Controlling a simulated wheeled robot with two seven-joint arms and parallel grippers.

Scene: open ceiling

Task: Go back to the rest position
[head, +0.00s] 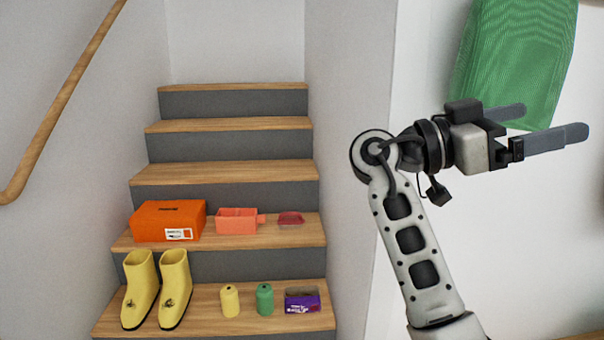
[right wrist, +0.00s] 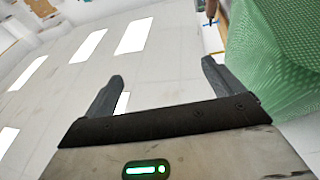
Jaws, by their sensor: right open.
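My right gripper (head: 545,127) is raised at the right of the head view, in front of the white wall and pointing right. Its two fingers are apart with nothing between them. In the right wrist view the open fingers (right wrist: 163,84) show against a pale ceiling with bright panels. A green textured cloth (head: 515,60) hangs on the wall behind and above the gripper. The same cloth (right wrist: 280,60) is at the right edge of the right wrist view, beside one finger; I cannot tell whether they touch. My left gripper is not in view.
Wooden stairs (head: 232,172) rise at centre left, with a wooden handrail (head: 62,100). The lower steps hold yellow boots (head: 140,290), an orange box (head: 168,221), an orange bin (head: 237,221), a red tray (head: 290,218), a yellow bottle (head: 229,301), a green bottle (head: 264,300) and a purple box (head: 302,300).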

